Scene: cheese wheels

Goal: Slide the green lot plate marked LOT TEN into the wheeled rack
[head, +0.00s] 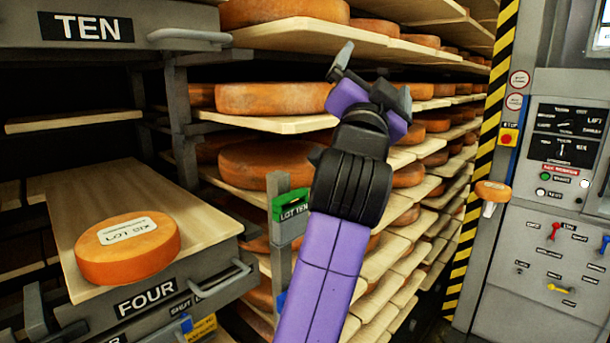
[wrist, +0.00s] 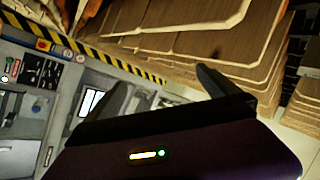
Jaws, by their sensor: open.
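The green lot plate (head: 291,201) marked LOT TEN sits at the top of a grey upright post, left of my arm in the head view. A grey piece lies directly below it, and I cannot tell how it is held. My gripper (head: 374,78) is open and empty, raised above and to the right of the plate, in front of the cheese shelves. Its dark fingers also show in the wrist view (wrist: 150,95), with no plate between them. The wheeled rack cannot be told with certainty; no wheels show, and my forearm hides part of the area beside the post.
A TEN sign (head: 86,27) is at upper left. Loaded wooden shelves (head: 280,123) stand behind my arm. A striped post (head: 482,150) and control panel (head: 545,210) stand right.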

